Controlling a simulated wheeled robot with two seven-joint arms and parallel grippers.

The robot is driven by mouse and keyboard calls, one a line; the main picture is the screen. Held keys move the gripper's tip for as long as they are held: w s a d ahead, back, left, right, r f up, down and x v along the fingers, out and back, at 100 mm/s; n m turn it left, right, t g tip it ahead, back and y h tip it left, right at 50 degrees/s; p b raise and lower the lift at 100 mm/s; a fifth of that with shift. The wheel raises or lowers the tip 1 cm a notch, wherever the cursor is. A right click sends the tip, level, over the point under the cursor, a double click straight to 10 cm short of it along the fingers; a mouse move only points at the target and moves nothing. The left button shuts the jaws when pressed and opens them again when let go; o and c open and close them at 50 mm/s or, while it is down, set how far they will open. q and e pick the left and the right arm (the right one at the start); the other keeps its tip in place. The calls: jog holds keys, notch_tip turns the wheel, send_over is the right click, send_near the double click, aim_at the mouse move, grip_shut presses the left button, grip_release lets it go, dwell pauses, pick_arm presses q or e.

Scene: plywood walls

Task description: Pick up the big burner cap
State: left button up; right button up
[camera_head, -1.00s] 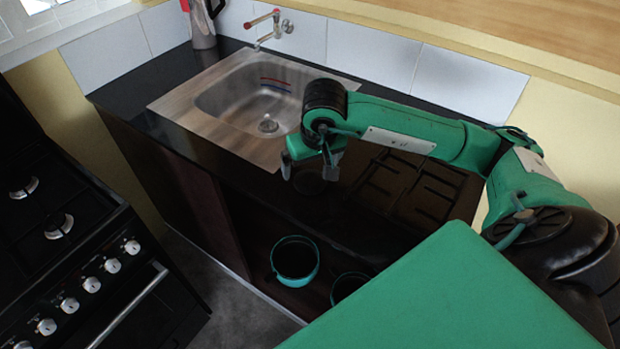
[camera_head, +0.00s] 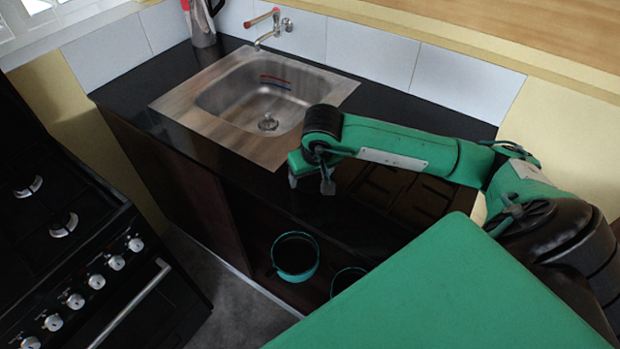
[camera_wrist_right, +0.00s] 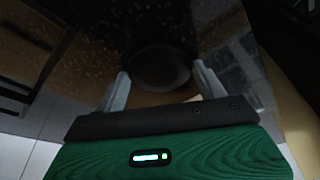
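A dark round disc (camera_wrist_right: 160,68), which looks like the big burner cap, lies on the black speckled counter in the right wrist view. My right gripper (camera_wrist_right: 161,82) is open, with one finger on each side of the disc. I cannot tell whether the fingers touch it. In the head view my right gripper (camera_head: 310,181) hangs low over the counter's front edge, fingers pointing down. The disc is not clearly visible there, dark against dark. My left gripper is not in view.
A steel sink (camera_head: 266,106) is set into the counter behind the gripper. A dark hob grate (camera_head: 400,192) lies to the right, partly under my arm. Two dark pots with green rims (camera_head: 295,257) stand below the counter. A black stove (camera_head: 62,235) stands at the left.

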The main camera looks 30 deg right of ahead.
jog(key=c, duration=0.4)
jog(key=shift+c, duration=0.3)
